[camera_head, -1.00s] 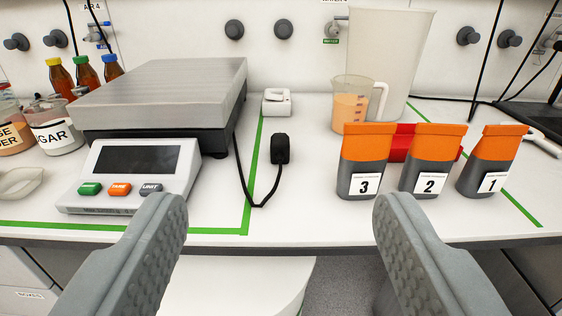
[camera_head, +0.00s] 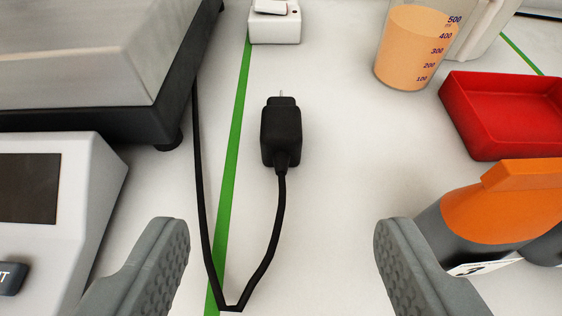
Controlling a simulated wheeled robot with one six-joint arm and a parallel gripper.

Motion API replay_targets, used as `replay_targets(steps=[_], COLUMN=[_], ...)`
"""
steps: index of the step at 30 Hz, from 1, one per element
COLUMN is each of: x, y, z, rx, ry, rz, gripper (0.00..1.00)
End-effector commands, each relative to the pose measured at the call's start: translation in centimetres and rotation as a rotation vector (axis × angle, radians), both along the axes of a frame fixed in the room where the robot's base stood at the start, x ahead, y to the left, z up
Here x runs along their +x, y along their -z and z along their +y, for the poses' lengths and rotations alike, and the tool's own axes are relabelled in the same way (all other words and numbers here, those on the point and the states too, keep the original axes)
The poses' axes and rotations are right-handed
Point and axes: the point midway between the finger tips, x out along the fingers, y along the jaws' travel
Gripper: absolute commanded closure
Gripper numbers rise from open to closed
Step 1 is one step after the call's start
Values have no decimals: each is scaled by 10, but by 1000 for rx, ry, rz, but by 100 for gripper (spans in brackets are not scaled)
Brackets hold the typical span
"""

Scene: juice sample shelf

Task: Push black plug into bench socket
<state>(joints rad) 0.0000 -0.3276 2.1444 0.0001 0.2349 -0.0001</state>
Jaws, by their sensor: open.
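The black plug (camera_head: 281,135) lies on the white bench just right of the green tape line, its prongs pointing to the back. Its black cable (camera_head: 273,240) loops toward the front and runs back along the scale. The white bench socket (camera_head: 274,24) stands behind the plug, apart from it, partly cut off by the top edge; its openings are not clear. My gripper (camera_head: 281,245) is open and empty, its two grey fingers on either side of the cable loop in the picture, nearer to me than the plug.
The scale (camera_head: 100,55) with its display unit (camera_head: 55,200) fills the left. Bench around the plug is clear.

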Motion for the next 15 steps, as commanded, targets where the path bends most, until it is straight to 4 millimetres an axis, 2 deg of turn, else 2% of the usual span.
replay_targets(steps=[1,6,10,15], x=[15,50,65,73], y=[10,36,48,54], z=[0,0,0,0], rx=[0,0,0,0], ry=[0,0,0,0], rz=[24,83,110,121], gripper=[38,38,38,38])
